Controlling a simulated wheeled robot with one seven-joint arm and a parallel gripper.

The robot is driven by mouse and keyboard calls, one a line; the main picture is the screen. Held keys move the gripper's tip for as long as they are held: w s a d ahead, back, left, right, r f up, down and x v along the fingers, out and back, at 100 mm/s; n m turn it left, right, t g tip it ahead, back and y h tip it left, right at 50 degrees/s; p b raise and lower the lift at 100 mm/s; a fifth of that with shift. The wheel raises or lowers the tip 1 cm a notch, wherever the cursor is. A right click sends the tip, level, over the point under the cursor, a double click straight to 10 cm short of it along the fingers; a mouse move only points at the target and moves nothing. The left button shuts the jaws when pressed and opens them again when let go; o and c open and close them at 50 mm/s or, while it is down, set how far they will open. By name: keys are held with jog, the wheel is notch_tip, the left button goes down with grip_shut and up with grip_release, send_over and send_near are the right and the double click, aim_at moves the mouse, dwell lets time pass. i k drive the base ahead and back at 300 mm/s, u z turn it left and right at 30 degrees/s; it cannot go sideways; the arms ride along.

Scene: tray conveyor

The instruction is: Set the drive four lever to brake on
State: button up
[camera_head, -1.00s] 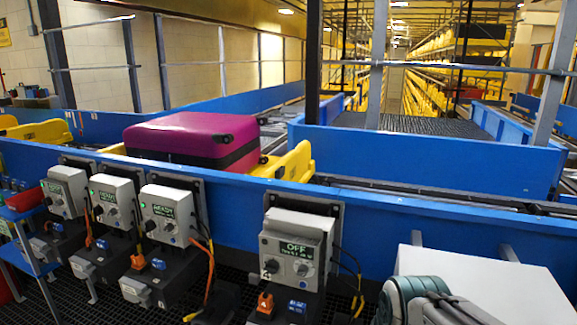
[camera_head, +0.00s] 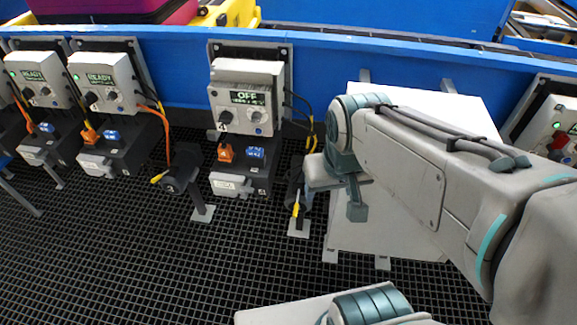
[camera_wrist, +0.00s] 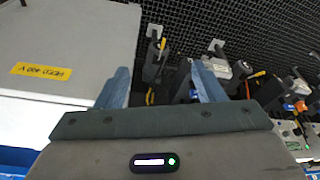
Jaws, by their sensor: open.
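The drive four control box (camera_head: 246,97) is marked 4 and its screen reads OFF. A dark motor (camera_head: 293,185) stands just to its right; a short lever with a yellow tip (camera_head: 296,209) points down from it. This appears to be drive four's lever. In the wrist view, the lever's yellow tip (camera_wrist: 163,44) lies beyond and between my fingertips. My gripper (camera_head: 335,195) is to the right of the lever in the head view. In the wrist view my gripper (camera_wrist: 161,78) is open, its blue fingers apart with nothing held. No contact with the lever shows.
A pale cabinet (camera_head: 390,215) stands beneath and beside my arm. Another motor with a yellow-tipped lever (camera_head: 160,177) is left of drive four's box. Cables hang by the motors. A blue conveyor wall (camera_head: 350,50) runs behind. The mesh floor (camera_head: 130,260) in front is clear.

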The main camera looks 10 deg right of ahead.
aim_at(297, 204)
jog(key=u, duration=1)
jog(key=k, duration=1.05)
jog(key=z, duration=1)
jog(key=i, duration=0.5)
